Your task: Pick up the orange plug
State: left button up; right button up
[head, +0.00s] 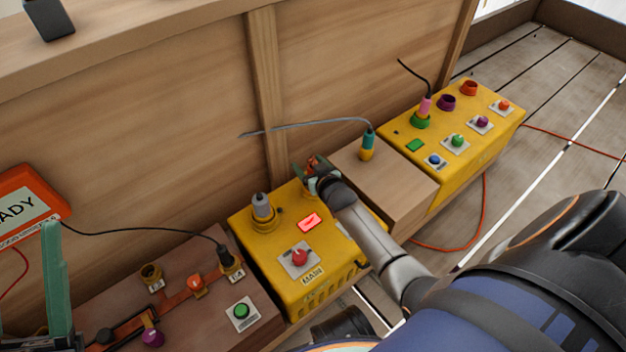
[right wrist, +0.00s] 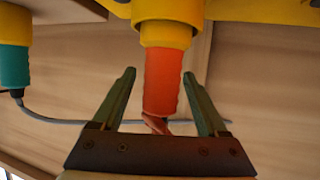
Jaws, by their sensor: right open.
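The orange plug (right wrist: 162,82) shows in the right wrist view, seated in a yellow collar (right wrist: 165,32). My right gripper (right wrist: 158,76) is open, with one green finger on each side of the plug and visible gaps between. In the head view my right gripper (head: 312,168) is at the back of the yellow MAIN box (head: 285,240) and hides most of the plug. My left gripper (head: 52,275) shows only in part at the lower left, and its opening cannot be told.
A teal-and-yellow plug (head: 367,145) with a grey cable stands on the wooden block (head: 395,185) to the right. A grey plug (head: 262,207) stands on the MAIN box, left of my right gripper. A wooden wall (head: 150,130) rises behind. A black plug (head: 226,256) is further left.

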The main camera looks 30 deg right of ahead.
jog(key=shift+c, duration=0.3)
grip_shut()
dwell(0.3)
